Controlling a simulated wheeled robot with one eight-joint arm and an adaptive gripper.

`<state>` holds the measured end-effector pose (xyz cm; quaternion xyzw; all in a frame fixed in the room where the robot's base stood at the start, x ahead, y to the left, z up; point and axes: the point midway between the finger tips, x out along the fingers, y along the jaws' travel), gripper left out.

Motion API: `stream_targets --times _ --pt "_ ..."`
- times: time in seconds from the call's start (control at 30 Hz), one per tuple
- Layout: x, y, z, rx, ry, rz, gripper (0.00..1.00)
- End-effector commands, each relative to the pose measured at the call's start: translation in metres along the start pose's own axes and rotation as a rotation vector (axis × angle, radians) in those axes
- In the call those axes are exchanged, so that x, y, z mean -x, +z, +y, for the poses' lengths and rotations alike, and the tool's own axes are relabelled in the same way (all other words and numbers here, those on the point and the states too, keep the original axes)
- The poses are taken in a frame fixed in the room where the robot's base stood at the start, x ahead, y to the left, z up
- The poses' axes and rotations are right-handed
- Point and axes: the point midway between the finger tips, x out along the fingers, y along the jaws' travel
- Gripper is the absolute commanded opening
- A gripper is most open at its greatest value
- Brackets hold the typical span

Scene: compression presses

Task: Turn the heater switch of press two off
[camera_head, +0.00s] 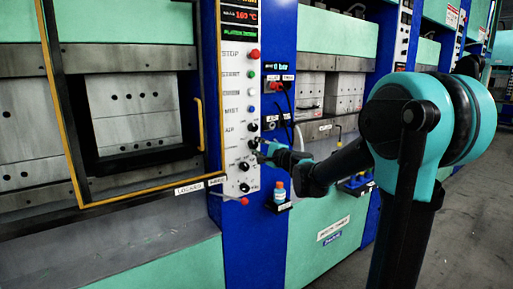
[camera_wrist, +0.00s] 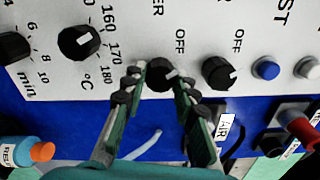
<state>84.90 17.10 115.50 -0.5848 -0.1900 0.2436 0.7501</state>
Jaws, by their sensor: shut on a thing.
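The black heater knob (camera_wrist: 160,75) sits on the white control panel (camera_head: 238,100), beside a label ending in "ER" and an "OFF" mark. Its white pointer line is turned to the right in the wrist view, slightly upward; the exact setting is hard to tell. My gripper (camera_wrist: 158,82) is shut on this knob, with one dark-padded green finger on each side. In the head view my gripper (camera_head: 263,151) reaches the panel from the right and partly hides the knob there.
A similar air knob (camera_wrist: 221,73) sits close to the right finger, and the temperature knob (camera_wrist: 80,42) to the left. A bottle (camera_head: 279,193) stands on a small shelf below my gripper.

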Motion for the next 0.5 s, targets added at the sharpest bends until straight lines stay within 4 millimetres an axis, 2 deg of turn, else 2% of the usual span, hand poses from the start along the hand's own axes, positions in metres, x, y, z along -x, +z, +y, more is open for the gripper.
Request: stream_targets --times 0.03,0.07,0.2,0.5 --pt "0.0002 0.0002 0.0005 0.001 0.001 0.000 0.00" --pt "0.0002 0.0002 0.0005 0.001 0.001 0.000 0.32" --pt "0.0001 0.0002 0.0003 0.000 0.000 0.000 0.49" --pt "0.0010 0.0001 0.0001 0.000 0.000 0.000 0.49"
